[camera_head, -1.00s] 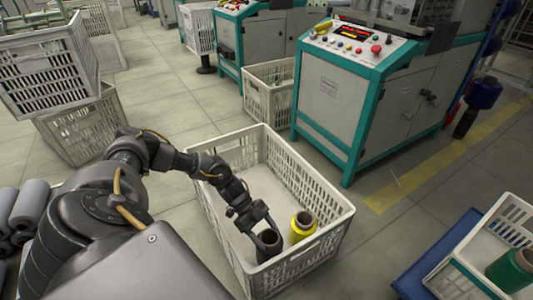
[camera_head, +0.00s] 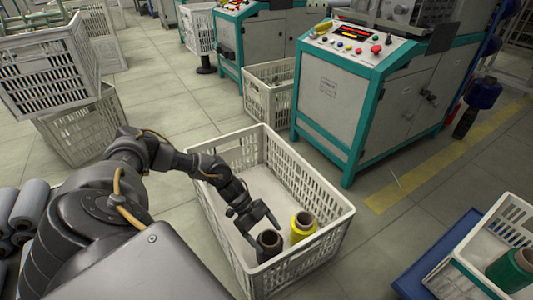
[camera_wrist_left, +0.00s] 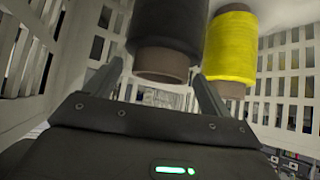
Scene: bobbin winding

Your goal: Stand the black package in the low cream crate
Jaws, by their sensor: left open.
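The black package (camera_head: 268,244) stands upright inside the low cream crate (camera_head: 322,232), near its front end, with its brown core end upward. A yellow package (camera_head: 303,226) stands close beside it on the right. My left gripper (camera_head: 262,226) is open just above the black package, with its fingers spread. In the left wrist view, the open fingers of the left gripper (camera_wrist_left: 158,72) lie to either side of the brown core of the black package (camera_wrist_left: 168,25), with visible gaps. The yellow package (camera_wrist_left: 231,45) is just beyond the right finger there. My right gripper is out of view.
A teal and grey machine (camera_head: 350,100) stands behind the crate. Another cream crate (camera_head: 268,92) is beside it. At the right, a crate with a green package (camera_head: 512,270) sits on a blue base (camera_head: 440,255). Grey rolls (camera_head: 30,205) lie at the left. The crate's back part is empty.

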